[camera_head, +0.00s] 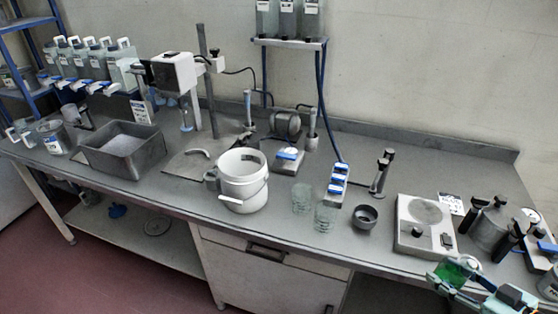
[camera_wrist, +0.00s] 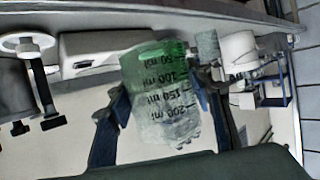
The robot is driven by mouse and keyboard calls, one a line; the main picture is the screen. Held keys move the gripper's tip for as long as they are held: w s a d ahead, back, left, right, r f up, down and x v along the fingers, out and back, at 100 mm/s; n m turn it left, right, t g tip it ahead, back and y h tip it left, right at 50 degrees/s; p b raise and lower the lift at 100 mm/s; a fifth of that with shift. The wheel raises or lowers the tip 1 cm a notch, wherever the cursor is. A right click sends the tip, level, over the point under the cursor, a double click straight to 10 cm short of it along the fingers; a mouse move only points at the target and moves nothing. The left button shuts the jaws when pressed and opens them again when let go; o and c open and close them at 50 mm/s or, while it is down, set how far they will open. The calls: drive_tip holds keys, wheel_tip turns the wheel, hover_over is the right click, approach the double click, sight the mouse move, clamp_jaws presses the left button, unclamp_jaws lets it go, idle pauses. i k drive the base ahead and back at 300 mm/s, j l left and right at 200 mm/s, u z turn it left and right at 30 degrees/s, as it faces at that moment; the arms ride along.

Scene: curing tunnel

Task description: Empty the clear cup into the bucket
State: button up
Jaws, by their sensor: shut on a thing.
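My gripper (camera_head: 458,278) is at the lower right of the head view, beyond the front edge of the bench. It is shut on a clear cup (camera_head: 454,269) with green contents. In the wrist view the clear cup (camera_wrist: 160,100) sits between my two dark fingers, with ml marks along its side. The green shows at the end by the 50 ml mark; the rest looks clear. The white bucket (camera_head: 243,187) stands on the bench left of centre, well away from my gripper. I cannot see what is inside the bucket.
Two clear glasses (camera_head: 302,198) (camera_head: 325,216) and a dark bowl (camera_head: 365,216) stand right of the bucket. A hotplate (camera_head: 424,238) and a dark-handled pot (camera_head: 489,226) are nearer my gripper. A grey tub (camera_head: 122,152) is at left.

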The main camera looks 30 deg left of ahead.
sight(242, 172)
drive_tip(key=k+j+u, duration=0.25)
drive_tip(key=j, duration=1.4)
drive_tip(key=j+u, duration=0.3)
drive_tip(key=j, duration=1.4)
